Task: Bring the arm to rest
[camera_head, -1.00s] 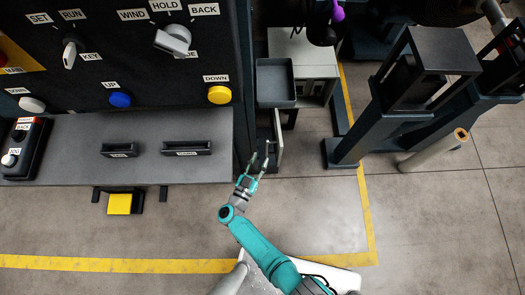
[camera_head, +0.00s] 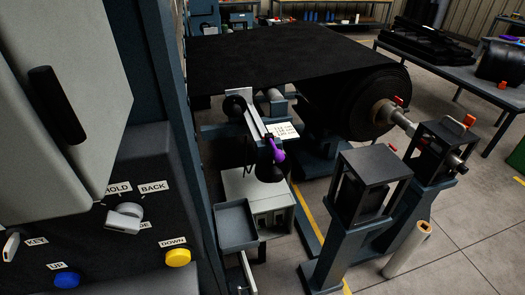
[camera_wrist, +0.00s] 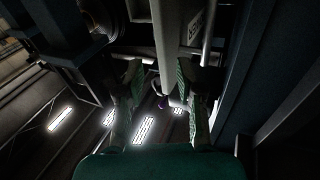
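My gripper (camera_wrist: 159,72) shows in the wrist view with its two greenish fingers spread apart on either side of the picture's middle. Nothing is visibly held between them. Whether the fingers touch anything cannot be told. In the head view my arm and gripper are out of the picture.
The control panel (camera_head: 95,235) with its knobs and buttons stands at the left in the head view. A dark grey tray (camera_head: 237,228) sits beside it. A purple-handled tool (camera_head: 275,152), a black belt roll (camera_head: 355,102) and a roller stand (camera_head: 355,215) are beyond. Floor shows at the right.

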